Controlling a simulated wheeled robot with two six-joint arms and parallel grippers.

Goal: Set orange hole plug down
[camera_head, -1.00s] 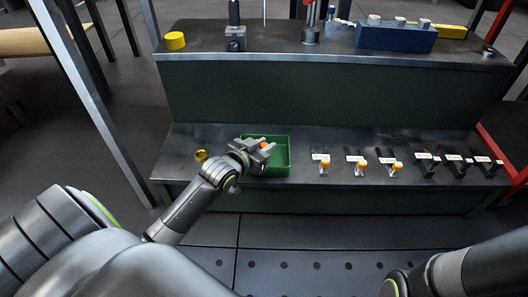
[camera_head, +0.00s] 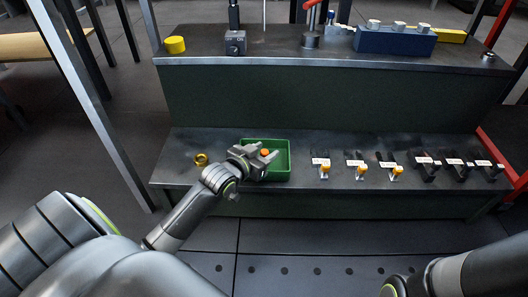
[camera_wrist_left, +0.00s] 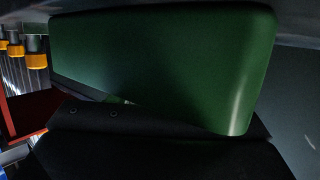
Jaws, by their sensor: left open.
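The orange hole plug (camera_head: 265,152) shows as a small orange spot between the fingers of my left gripper (camera_head: 267,155). The gripper is open, at the left part of the green tray (camera_head: 289,160). Whether the plug touches a finger or the tray floor cannot be told. In the left wrist view the green tray wall (camera_wrist_left: 165,65) fills much of the picture, a dark gripper part covers the bottom, and the plug is not visible. My right arm enters at the lower right, with its gripper out of view.
A brass ring (camera_head: 201,159) lies left of the tray on the lower shelf. Several black holders, some with orange-yellow pieces (camera_head: 361,169), stand to the right. The upper shelf bears a yellow cylinder (camera_head: 175,45) and a blue block (camera_head: 395,41). Bare shelf lies between tray and holders.

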